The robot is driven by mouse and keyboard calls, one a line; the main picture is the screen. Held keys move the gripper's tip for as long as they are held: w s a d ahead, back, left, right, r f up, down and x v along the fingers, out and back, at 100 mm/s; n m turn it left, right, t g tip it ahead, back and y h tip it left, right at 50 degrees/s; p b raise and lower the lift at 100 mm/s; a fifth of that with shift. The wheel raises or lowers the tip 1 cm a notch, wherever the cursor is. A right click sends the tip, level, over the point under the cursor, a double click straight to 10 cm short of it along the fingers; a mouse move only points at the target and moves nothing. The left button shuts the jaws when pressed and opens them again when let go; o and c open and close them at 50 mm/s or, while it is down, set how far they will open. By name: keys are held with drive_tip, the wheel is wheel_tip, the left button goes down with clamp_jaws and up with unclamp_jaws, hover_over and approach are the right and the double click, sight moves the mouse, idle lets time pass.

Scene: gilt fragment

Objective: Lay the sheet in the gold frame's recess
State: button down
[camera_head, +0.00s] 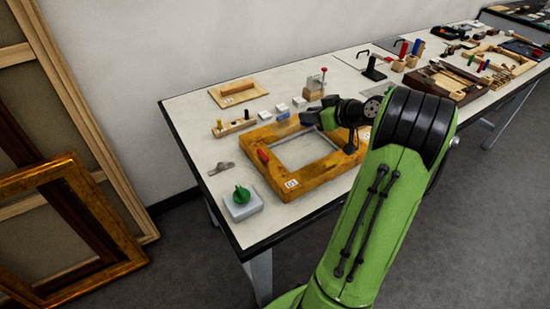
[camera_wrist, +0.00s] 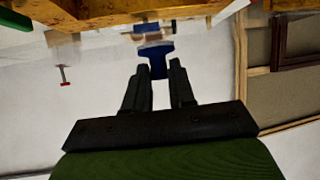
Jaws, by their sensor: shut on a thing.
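The gold frame (camera_head: 262,178) lies flat on the bench, with a pale grey opening in its middle (camera_head: 303,150). I cannot tell whether the pale surface there is a sheet or the recess floor. A red piece (camera_head: 262,156) sits on its left rail. My gripper (camera_head: 303,118) is low over the frame's far rail, fingers pointing left. It is shut on a blue piece (camera_head: 283,116), which shows between the fingertips in the wrist view (camera_wrist: 157,54). The frame's orange edge (camera_wrist: 120,14) crosses the top of that view. My wrist hides part of the frame's right side.
A green knob on a grey block (camera_head: 241,196) stands near the bench's front left corner. Behind the frame are small white blocks (camera_head: 299,102), a wooden board (camera_head: 238,93) and a red-topped wooden block (camera_head: 315,90). Tools and boxes crowd the right. Large frames (camera_head: 75,225) lean at left.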

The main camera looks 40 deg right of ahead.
wheel_tip(320, 180, down, 10)
drive_tip(key=b, duration=0.3)
drive_tip(key=shift+f, duration=0.2)
drive_tip(key=c, duration=0.9)
unclamp_jaws()
drive_tip(key=shift+c, duration=0.2)
